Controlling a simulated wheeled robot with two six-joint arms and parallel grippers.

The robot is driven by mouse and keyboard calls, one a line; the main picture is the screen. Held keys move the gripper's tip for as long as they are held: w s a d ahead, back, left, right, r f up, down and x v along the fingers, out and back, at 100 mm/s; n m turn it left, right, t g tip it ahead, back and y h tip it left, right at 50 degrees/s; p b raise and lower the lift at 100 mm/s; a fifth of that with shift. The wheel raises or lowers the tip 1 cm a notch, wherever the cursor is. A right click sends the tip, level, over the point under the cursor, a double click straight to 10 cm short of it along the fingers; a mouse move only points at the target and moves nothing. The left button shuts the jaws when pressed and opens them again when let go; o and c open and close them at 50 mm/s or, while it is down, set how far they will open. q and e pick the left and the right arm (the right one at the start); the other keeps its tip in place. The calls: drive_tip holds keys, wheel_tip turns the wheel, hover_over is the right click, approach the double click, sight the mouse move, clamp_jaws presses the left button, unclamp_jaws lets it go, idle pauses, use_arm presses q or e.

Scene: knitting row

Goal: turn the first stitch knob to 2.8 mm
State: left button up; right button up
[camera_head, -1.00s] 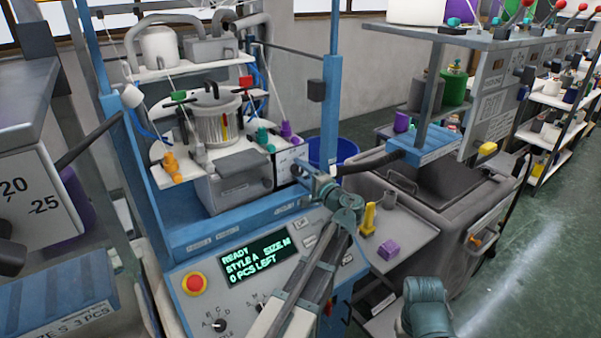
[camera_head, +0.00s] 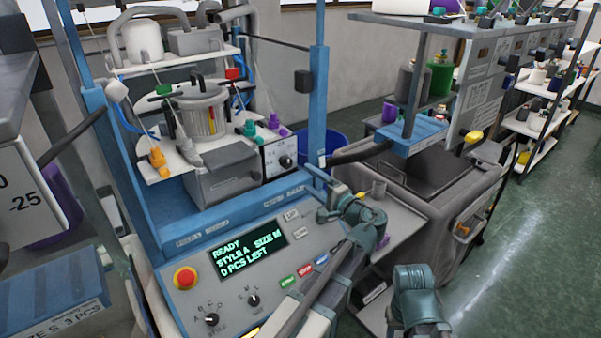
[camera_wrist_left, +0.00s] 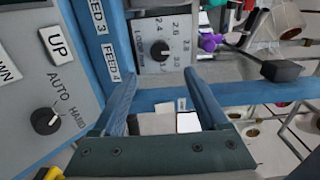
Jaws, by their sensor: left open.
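The first stitch knob (camera_head: 286,162) is a small black dial on a white scale plate (camera_head: 272,152), on the front of the grey unit in the blue frame. In the left wrist view the knob (camera_wrist_left: 160,51) sits on its plate, with marks including 2.4, 2.6, 2.8 and 3.0; I cannot read its pointer surely. My left gripper (camera_head: 324,184) is open and empty, to the lower right of the knob in the head view. In the left wrist view its fingertips (camera_wrist_left: 161,76) are apart, with the knob beyond them, between their lines and not touched.
The control panel below has a display (camera_head: 248,250) reading READY, STYLE A, SIZE M, 0 PCS LEFT, a red button (camera_head: 185,278) and a style dial (camera_head: 211,320). A blue post (camera_head: 317,110) stands right of the knob. A grey bin (camera_head: 440,190) is further right.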

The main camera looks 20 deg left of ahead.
use_arm(q)
drive_tip(key=shift+v, duration=1.45)
drive_tip(key=s+d+f+n+g+h, duration=0.1)
drive_tip(key=s+f+n+g+h, duration=0.2)
drive_tip(key=s+f, duration=0.45)
drive_tip(key=s+d+f+g+h, duration=0.6)
drive_tip(key=s+d+f+h, duration=0.5)
drive_tip(key=s+d+f, duration=0.3)
drive_tip(key=shift+s+d+f+m, duration=0.2)
drive_tip(key=shift+s+d+m, duration=0.35)
drive_tip(key=shift+d, duration=0.55)
